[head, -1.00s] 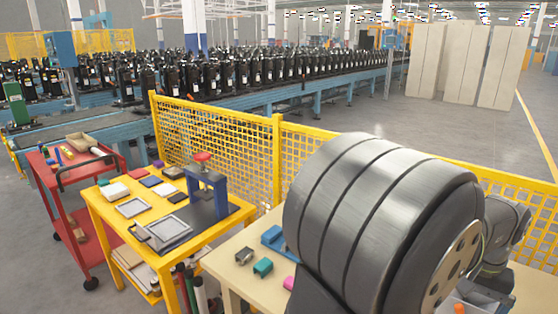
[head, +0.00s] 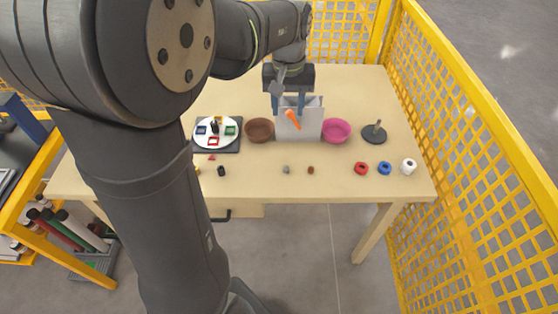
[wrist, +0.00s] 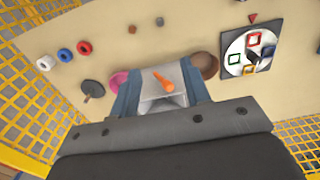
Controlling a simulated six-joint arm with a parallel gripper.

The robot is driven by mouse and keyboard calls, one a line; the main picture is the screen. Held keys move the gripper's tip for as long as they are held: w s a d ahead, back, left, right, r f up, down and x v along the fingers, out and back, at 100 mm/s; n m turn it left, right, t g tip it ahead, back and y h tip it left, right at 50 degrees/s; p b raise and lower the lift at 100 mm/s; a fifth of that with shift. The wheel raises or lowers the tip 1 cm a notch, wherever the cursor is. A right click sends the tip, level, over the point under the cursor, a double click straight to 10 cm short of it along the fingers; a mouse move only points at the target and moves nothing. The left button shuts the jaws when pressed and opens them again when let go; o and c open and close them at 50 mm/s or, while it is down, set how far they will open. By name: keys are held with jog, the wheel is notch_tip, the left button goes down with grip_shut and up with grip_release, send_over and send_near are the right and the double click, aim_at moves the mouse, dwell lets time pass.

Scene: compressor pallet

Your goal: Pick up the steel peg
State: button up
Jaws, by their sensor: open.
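A small grey piece (head: 286,169), which looks like the steel peg, stands on the bare front part of the table. It also shows near the top of the wrist view (wrist: 160,22). A similar small brown piece (head: 310,170) is just to its right in the head view. My gripper (head: 289,106) is open with blue fingers. It is above the grey open box (head: 313,128) behind the pegs, well apart from the grey piece. An orange object (head: 292,119) shows at the box, between the open fingers in the wrist view (wrist: 163,82); nothing is visibly gripped.
A brown bowl (head: 259,130) and a pink bowl (head: 336,130) flank the box. A dial board (head: 231,147) is at left. A dark disc with a post (head: 374,134) and red, blue and white rings are at right. Yellow mesh fencing (head: 440,110) borders the table. The front middle is mostly clear.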

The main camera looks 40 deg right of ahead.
jog(key=a+f+m+h, duration=0.3)
jog(key=a+f+m, duration=0.15)
jog(key=m, duration=0.45)
send_over(286, 168)
jog(key=a, duration=0.2)
notch_tip(286, 168, down, 14)
jog(key=shift+s+r, duration=0.1)
jog(key=shift+r, duration=0.1)
jog(key=shift+x, duration=2.7)
jog(key=shift+w, duration=0.2)
grip_shut()
